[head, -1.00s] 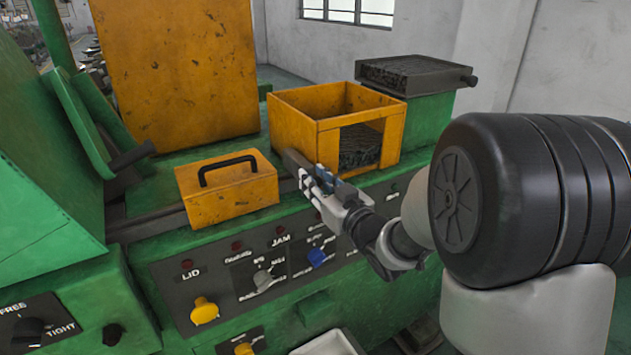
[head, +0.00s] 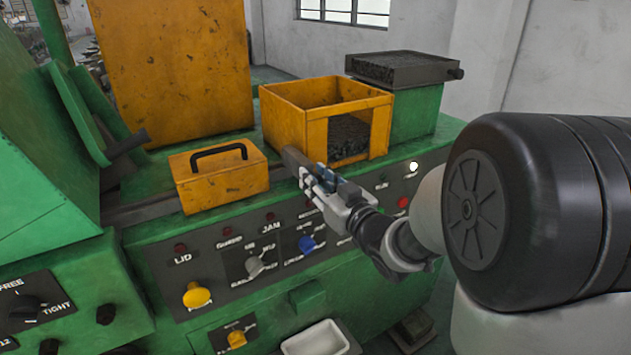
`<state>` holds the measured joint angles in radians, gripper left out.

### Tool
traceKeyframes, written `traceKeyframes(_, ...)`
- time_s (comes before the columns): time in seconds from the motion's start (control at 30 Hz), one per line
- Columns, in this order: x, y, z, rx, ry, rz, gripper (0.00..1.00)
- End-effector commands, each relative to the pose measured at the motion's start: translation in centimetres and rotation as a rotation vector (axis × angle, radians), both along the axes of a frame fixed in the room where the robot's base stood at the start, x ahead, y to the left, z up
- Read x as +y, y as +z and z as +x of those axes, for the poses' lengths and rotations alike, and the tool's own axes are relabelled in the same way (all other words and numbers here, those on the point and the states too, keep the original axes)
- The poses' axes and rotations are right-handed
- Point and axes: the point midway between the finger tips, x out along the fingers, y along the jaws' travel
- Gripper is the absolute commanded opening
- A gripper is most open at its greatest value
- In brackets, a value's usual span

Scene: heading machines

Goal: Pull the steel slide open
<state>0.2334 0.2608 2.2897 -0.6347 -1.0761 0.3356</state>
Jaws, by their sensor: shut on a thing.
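The steel slide (head: 295,158) shows as a short dark grey bar at the lower front corner of the open orange box (head: 284,126). My gripper (head: 318,176) is shut on it, low in front of the box. The fingers, with blue parts between them, cover much of the slide, so the exact grip and how far the slide is out cannot be told. The front opening of the box shows dark small pieces (head: 349,136) inside.
An orange cover with a black handle (head: 220,178) stands left of my gripper. The control panel with knobs (head: 306,244) lies below it. A dark tray (head: 405,67) sits on a green block behind right. A white bin (head: 315,340) is below the panel.

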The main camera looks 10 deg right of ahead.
Motion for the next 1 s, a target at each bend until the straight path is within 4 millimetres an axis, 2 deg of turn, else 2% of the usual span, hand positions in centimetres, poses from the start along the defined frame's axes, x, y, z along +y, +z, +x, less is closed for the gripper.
traceKeyframes(0.17,-0.1,0.0,-0.1,0.001,-0.002,0.001,0.00)
traceKeyframes(0.2,-0.1,0.0,-0.1,0.001,-0.002,0.001,0.25)
traceKeyframes(0.5,-0.1,0.1,0.0,0.001,-0.001,0.001,0.45)
traceKeyframes(0.83,-0.1,0.0,-0.2,0.001,-0.002,0.001,0.45)
traceKeyframes(1.0,-0.8,0.1,-2.1,0.001,-0.004,0.001,0.45)
